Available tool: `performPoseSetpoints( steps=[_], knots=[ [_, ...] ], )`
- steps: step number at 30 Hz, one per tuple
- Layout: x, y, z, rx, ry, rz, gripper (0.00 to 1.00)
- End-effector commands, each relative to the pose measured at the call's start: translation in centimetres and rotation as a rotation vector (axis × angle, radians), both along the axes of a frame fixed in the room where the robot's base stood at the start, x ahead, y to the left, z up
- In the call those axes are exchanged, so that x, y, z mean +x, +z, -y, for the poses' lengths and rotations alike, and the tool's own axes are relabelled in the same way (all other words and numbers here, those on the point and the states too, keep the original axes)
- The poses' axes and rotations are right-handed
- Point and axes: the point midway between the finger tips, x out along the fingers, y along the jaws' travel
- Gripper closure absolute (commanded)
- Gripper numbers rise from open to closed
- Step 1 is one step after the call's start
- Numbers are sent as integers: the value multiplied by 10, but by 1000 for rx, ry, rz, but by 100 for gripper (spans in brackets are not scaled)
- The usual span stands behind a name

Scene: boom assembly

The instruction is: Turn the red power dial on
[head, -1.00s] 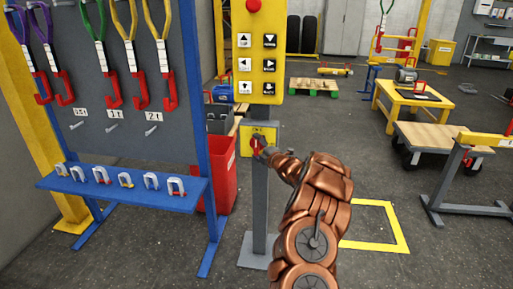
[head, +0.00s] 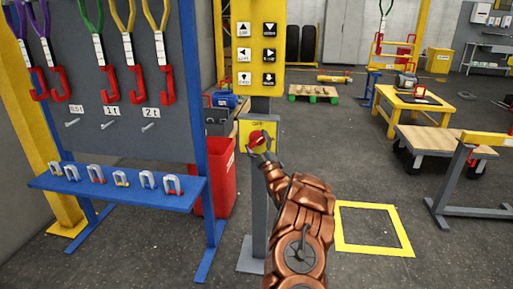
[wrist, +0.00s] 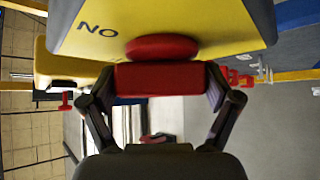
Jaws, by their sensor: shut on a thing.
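The red power dial (head: 257,138) is on the front of a yellow box (head: 244,150) on a grey post. In the head view, the lettering above it looks like OFF, but is small. My gripper (head: 263,151) is at the dial, reaching it from the lower right. In the wrist view, my gripper (wrist: 160,88) has its two dark fingers at either end of the dial's red bar (wrist: 160,79), shut on it. The yellow box (wrist: 205,25) carries letters reading NO in that picture, beside the dial at upper left. The dial's exact angle is hard to tell.
Above the box is a yellow button panel (head: 265,45) with arrow keys. A blue-framed rack (head: 190,110) with slings and shackles stands close on the left, a red bin (head: 213,190) behind it. Floor is clear to the right around a yellow square (head: 374,250).

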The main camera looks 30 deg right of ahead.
Motion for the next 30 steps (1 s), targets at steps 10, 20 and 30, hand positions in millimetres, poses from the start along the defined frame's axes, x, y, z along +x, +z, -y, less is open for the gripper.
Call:
performPoseSetpoints(
  steps=[10, 20, 30],
  knots=[
    [1, -6, -2, 249, 3, 218, 46],
    [1, -7, -2, 459, 2, 397, 46],
    [-1, -4, 0, 586, 0, 510, 46]
  ],
)
